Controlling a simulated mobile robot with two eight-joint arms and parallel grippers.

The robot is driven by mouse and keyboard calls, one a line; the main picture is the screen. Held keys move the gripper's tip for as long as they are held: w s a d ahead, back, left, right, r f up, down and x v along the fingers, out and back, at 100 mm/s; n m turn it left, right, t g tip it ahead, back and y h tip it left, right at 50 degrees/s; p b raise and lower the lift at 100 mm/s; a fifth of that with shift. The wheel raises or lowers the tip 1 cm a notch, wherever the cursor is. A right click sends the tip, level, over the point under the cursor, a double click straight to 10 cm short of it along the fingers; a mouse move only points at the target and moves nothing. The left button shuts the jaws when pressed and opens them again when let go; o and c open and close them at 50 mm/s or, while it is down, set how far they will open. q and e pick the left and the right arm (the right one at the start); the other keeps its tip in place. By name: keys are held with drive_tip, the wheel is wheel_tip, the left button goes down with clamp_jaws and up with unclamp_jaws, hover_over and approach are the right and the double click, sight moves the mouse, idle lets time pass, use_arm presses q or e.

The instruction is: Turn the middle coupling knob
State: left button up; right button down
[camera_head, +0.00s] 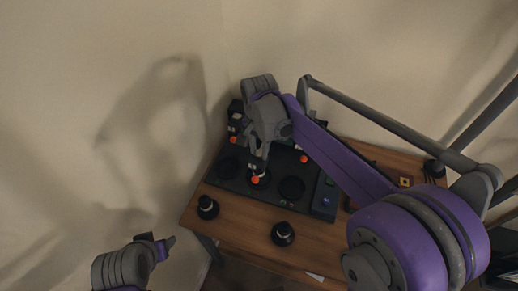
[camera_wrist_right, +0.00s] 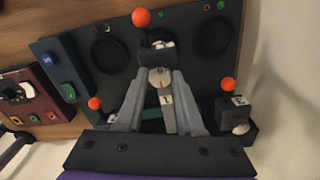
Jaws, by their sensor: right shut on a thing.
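The middle coupling knob (camera_wrist_right: 160,78) is a small round pale knob with a thin red mark, on a dark block of the black panel (camera_wrist_right: 120,76). My right gripper (camera_wrist_right: 161,72) is shut on this knob, one finger on each side. In the head view my right gripper (camera_head: 259,163) reaches down to the panel, beside an orange ball (camera_head: 255,180); the knob itself is hidden there. My left gripper (camera_head: 164,242) is at the lower left, away from the table; its fingers are too small to read.
Other dark blocks with orange balls stand at the right (camera_wrist_right: 228,85) and left (camera_wrist_right: 95,103) in the wrist view. Black round pieces (camera_head: 207,207) (camera_head: 283,234) stand on the wooden table (camera_head: 240,227). A blue-grey box (camera_head: 326,197) adjoins the panel. Walls rise behind.

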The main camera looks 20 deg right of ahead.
sight(259, 153)
idle(0.4)
drive_tip(key=c, duration=0.5)
unclamp_jaws()
drive_tip(key=shift+r, duration=0.15)
wheel_tip(259, 153, up, 11)
drive_tip(key=shift+f+p, duration=0.2)
drive_tip(key=shift+p, duration=0.15)
drive_tip(key=s+d+f+n+t, duration=0.1)
drive_tip(key=s+f+n, duration=0.2)
drive_tip(key=s, duration=0.3)
drive_tip(key=s+d+f+n+t, duration=0.2)
drive_tip(key=s+f+n, duration=0.1)
drive_tip(key=s+f, duration=0.2)
drive_tip(key=s+d+f+n+t, duration=0.2)
drive_tip(key=s+f+n, duration=0.2)
drive_tip(key=s, duration=0.4)
drive_tip(key=shift+f, duration=0.4)
